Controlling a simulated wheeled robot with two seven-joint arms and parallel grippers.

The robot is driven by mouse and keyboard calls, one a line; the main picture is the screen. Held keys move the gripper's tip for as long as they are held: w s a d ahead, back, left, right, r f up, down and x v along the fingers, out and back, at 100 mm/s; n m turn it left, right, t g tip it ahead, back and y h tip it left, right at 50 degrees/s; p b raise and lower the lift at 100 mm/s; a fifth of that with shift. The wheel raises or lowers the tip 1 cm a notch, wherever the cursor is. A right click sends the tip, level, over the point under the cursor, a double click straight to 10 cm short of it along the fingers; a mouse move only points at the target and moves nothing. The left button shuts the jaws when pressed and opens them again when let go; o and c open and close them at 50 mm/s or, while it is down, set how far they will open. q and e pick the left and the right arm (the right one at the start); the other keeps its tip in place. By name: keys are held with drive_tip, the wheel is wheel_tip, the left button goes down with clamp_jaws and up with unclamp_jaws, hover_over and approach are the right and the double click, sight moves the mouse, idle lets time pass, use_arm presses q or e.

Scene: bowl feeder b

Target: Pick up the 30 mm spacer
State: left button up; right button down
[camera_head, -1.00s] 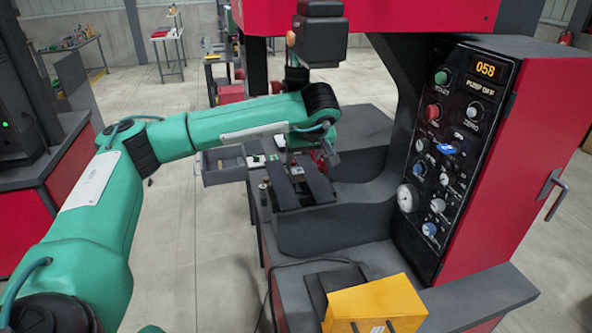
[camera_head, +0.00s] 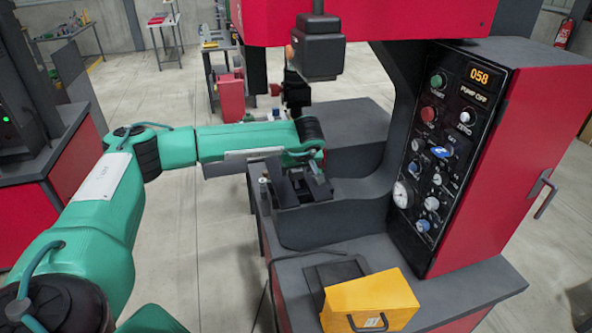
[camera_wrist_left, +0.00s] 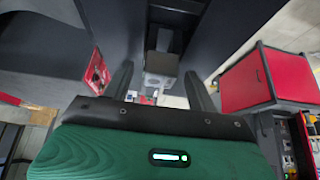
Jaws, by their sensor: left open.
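I cannot make out the 30 mm spacer for certain in either view. A small upright post with a pale top (camera_head: 264,187) stands at the left edge of the machine table, but I cannot tell what it is. My left arm reaches in from the left and ends over the dark plates (camera_head: 284,194) on the machine table. In the left wrist view my left gripper (camera_wrist_left: 160,80) is open, its dark fingers apart. A grey block (camera_wrist_left: 160,64) shows between and beyond the fingers, and nothing is clearly held. My right gripper is not in view.
The red machine cabinet with its control panel (camera_head: 449,150) stands to the right of the arm. A dark machine head (camera_head: 318,48) hangs above and behind the wrist. A yellow box (camera_head: 370,302) sits on the front ledge. A red cabinet (camera_wrist_left: 262,78) shows in the left wrist view.

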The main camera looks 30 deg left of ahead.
use_arm(q)
drive_tip(key=c, duration=1.1)
drive_tip(key=shift+r, duration=0.1)
